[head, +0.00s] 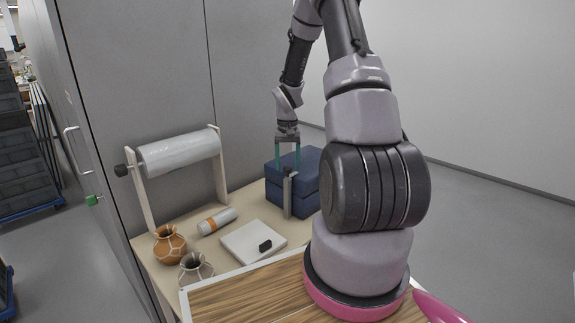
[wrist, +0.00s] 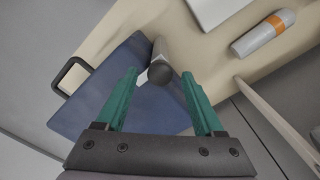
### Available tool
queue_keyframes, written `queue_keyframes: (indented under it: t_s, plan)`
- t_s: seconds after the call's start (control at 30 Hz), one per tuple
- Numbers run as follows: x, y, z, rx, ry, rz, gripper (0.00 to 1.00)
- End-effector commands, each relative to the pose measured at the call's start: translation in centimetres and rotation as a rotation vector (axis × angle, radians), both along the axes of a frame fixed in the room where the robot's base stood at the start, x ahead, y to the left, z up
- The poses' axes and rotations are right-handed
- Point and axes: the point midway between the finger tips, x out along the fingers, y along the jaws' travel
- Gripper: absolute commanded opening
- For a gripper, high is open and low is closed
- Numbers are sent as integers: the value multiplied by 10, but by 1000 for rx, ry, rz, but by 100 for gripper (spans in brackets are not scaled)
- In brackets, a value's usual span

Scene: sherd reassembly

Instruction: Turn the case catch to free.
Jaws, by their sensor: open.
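A blue case (head: 312,180) stands at the far end of the table; in the wrist view its blue top (wrist: 85,110) shows with a dark handle (wrist: 70,76) at one side. My gripper (head: 288,168) points down, open and empty, by the blue case. In the wrist view its teal fingertips (wrist: 159,76) lie either side of a dark-topped grey post (wrist: 160,72).
The table also holds a white pad (head: 245,240) with a black item, an orange-banded roll (head: 217,221), two patched pots (head: 169,244) (head: 195,269) and a film roll on a stand (head: 180,152). A wooden board (head: 245,297) lies nearer.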

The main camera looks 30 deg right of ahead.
Motion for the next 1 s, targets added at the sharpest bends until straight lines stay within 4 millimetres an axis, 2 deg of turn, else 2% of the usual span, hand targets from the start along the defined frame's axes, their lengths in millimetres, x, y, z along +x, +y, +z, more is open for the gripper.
queue_keyframes:
  t_s: [0.37, 0.5, 0.53, 0.57, 1.0]
  plan:
    - [0, 0, -6, 0, -1, 0, 70]
    - [0, 0, -6, 0, -1, 0, 16]
    - [0, 0, -6, 0, -1, 0, 5]
    - [0, 0, -6, 0, -1, 0, 0]
    - [0, 0, -6, 0, -1, 83, 0]
